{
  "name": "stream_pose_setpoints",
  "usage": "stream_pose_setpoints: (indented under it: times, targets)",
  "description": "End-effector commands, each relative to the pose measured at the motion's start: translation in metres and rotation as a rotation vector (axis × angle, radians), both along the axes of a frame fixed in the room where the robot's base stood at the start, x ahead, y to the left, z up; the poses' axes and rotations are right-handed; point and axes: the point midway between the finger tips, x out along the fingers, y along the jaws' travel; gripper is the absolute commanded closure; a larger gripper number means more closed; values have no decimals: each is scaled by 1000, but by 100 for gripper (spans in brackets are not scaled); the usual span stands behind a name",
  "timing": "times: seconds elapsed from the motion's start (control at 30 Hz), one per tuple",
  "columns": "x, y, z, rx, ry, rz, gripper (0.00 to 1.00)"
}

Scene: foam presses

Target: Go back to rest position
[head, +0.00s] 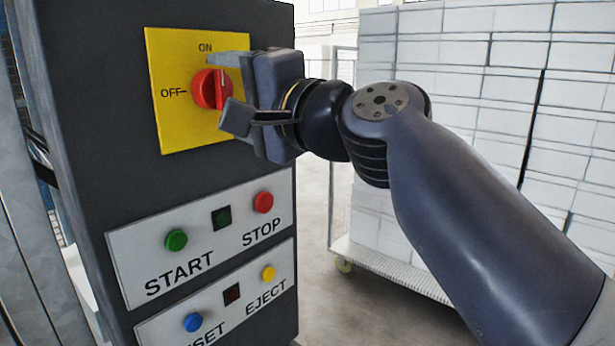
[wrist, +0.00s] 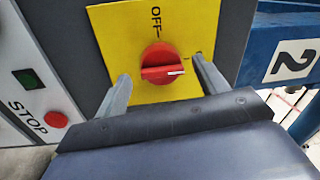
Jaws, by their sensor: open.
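My gripper (head: 228,88) is open in front of the yellow switch plate on the dark control panel. Its two fingers stand apart on either side of the red rotary knob (head: 211,89), with the knob between them. In the wrist view my gripper (wrist: 160,88) also shows spread, with the red knob (wrist: 160,64) just beyond the fingertips. I cannot tell whether a finger touches it. The knob's white mark points up toward ON in the head view. The yellow plate (head: 178,126) carries the words ON and OFF.
Below are the green START button (head: 176,239), the red STOP button (head: 263,202), the blue button (head: 193,322) and the yellow EJECT button (head: 268,273). A cart (head: 395,272) of stacked white blocks (head: 480,75) stands behind my arm at right. A blue frame (wrist: 275,45) is beside the panel.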

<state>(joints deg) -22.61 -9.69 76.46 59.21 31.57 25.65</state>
Motion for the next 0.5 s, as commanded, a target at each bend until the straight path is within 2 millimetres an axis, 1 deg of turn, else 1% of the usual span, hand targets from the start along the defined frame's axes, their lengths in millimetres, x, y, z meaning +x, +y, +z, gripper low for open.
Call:
stream_pose_setpoints:
  times: [0.03,0.2,0.5]
  targets:
    - [4,5,2,-1,2,2,32]
    - [11,14,3,0,-1,1,32]
    - [12,14,2,-4,-6,0,32]
